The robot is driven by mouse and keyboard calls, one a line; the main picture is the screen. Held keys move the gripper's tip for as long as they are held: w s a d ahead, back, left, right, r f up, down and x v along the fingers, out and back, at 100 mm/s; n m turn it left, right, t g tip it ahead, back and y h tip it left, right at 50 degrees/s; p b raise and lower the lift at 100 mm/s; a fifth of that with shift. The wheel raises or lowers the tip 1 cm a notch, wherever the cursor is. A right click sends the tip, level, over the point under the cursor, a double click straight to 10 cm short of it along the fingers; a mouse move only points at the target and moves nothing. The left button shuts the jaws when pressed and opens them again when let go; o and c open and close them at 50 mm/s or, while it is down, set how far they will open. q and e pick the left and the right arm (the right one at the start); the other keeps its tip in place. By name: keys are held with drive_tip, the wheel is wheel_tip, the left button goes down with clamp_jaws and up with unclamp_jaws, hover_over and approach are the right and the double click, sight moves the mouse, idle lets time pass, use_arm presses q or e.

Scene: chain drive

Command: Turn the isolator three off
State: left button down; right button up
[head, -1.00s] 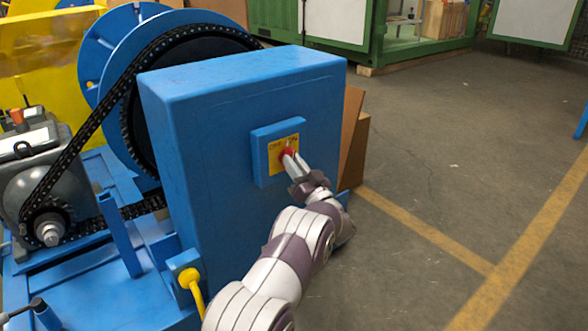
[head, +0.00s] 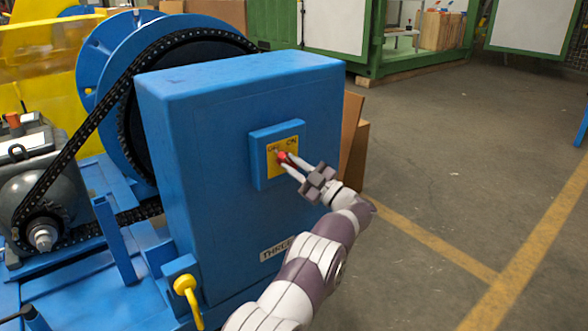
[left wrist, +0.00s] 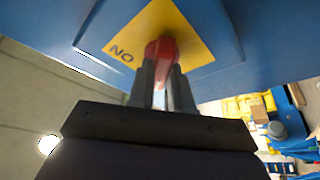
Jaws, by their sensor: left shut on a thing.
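The isolator is a large blue cabinet (head: 215,225) with a label reading "THREE" (head: 277,249) low on its front. A small raised blue box on the front carries a yellow plate (head: 271,166) marked OFF at left and ON at right. A red handle (head: 282,156) sits on this plate. My left gripper (head: 287,160) is shut on the red handle. In the left wrist view both fingers (left wrist: 163,85) lie along the red handle (left wrist: 161,48), and the ON lettering on the yellow plate (left wrist: 190,30) shows upside down. The handle's exact angle is hard to tell. My right gripper is not seen.
A chain (head: 70,150) and a blue wheel (head: 100,55) stand left of the cabinet. A yellow hook-shaped part (head: 187,288) sticks out at its lower left. Brown boards (head: 353,140) lean behind its right side. The floor at right is open.

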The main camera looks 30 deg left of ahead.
use_arm(q)
drive_tip(key=shift+f+n, duration=0.1)
drive_tip(key=shift+n, duration=0.7)
drive_tip(key=shift+g, duration=0.4)
drive_tip(key=c, duration=1)
unclamp_jaws()
drive_tip(key=shift+c, duration=0.2)
drive_tip(key=shift+d, duration=0.1)
drive_tip(key=p+v, duration=0.5)
drive_tip(key=v, duration=0.7)
drive_tip(key=shift+d, duration=0.3)
